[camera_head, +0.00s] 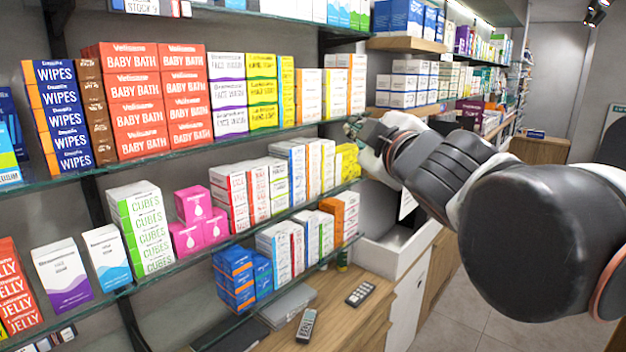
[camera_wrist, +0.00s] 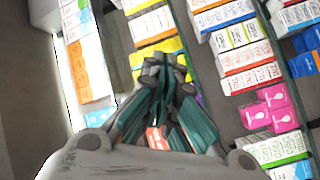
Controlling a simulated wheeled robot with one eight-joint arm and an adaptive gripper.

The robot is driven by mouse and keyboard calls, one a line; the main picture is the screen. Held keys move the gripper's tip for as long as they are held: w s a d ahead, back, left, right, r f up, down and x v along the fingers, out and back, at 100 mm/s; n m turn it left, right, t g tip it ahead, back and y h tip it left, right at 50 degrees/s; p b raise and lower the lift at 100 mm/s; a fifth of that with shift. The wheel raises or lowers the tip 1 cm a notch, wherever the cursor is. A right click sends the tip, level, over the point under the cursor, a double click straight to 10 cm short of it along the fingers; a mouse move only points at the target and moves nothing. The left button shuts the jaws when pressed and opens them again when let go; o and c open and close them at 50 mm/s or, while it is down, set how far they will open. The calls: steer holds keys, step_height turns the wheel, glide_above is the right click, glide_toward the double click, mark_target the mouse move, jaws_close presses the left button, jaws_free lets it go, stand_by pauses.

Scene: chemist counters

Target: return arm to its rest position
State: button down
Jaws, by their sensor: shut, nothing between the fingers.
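My gripper (camera_wrist: 165,75) is shut and empty in the wrist view, its fingertips together in front of the shelf boxes. In the head view my gripper (camera_head: 358,130) shows small at the end of my arm, close to the right end of the glass shelves. My arm reaches in from the right edge and stretches towards the shelves. It hides part of the aisle and the counter behind it.
Glass shelves (camera_head: 180,153) full of boxes fill the left. Below is a wooden counter (camera_head: 335,300) with a calculator (camera_head: 361,293) and a handheld phone (camera_head: 306,325). A white open bin (camera_head: 395,255) stands under my arm. Floor (camera_head: 455,315) is clear at lower right.

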steer(key=s+d+f+m+g+h+b, duration=0.1)
steer(key=s+d+f+m+h+b, duration=0.2)
steer(key=f, duration=0.6)
steer(key=s+d+f+m+g+b, duration=0.1)
steer(key=d+f+m+g+b, duration=0.2)
steer(key=f, duration=0.7)
steer(key=s+d+f+m+h+b, duration=0.2)
steer(key=d+f+b, duration=0.25)
steer(key=f, duration=0.45)
steer(key=s+f+m+g+b, duration=0.2)
steer(key=s+f, duration=0.4)
steer(key=f, duration=0.7)
steer(key=s+d+f+m+g+y+b, duration=0.1)
steer(key=s+f+m+g+b, duration=0.2)
steer(key=s+f+b, duration=0.4)
step_height(320, 180, down, 7)
steer(key=shift+s+d+r+m+g, duration=0.2)
steer(key=shift+m+g, duration=0.1)
steer(key=shift+g, duration=0.3)
